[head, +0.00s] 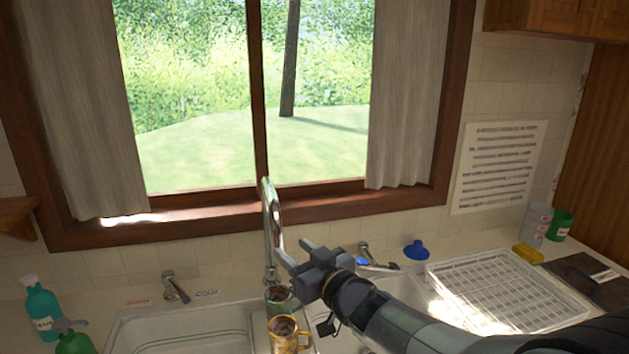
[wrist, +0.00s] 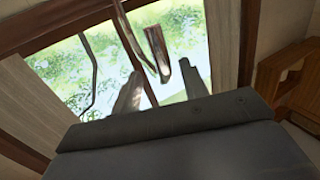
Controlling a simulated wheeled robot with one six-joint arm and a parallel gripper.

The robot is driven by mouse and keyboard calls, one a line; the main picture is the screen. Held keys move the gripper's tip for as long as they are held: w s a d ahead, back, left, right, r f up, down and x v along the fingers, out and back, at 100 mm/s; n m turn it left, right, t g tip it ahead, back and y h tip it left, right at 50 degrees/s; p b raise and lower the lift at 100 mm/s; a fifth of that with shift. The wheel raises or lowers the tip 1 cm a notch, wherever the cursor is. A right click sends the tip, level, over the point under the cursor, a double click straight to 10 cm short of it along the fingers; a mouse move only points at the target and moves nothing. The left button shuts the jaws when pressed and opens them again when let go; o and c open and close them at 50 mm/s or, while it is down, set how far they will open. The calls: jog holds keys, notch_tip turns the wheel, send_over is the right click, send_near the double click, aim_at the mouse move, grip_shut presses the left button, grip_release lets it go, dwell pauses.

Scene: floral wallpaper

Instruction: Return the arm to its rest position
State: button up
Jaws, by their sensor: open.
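My arm reaches in from the lower right in the head view. My gripper (head: 294,254) is above the sink area, close beside the chrome faucet (head: 272,225) in the picture; I cannot tell the exact gap. Its two fingers are apart and nothing shows between them. In the wrist view my gripper (wrist: 162,88) points up towards the window, with its fingers spread and chrome tubing beyond them. A yellow mug (head: 284,330) and a greenish cup (head: 277,300) stand below the gripper, near the sink divider.
The sink basin (head: 190,342) lies at the lower left. A white dish rack (head: 500,290) sits to the right, near my forearm. A teal bottle (head: 42,308) and a green bottle (head: 74,342) stand at left. The tap handle (head: 175,287) rises behind the basin.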

aim_at(277, 240)
jog(key=p+x, duration=0.1)
jog(key=x, duration=0.6)
jog(key=shift+a, duration=0.15)
jog(key=shift+s+a, duration=0.15)
jog(key=shift+a, duration=0.3)
jog(key=shift+d, duration=0.1)
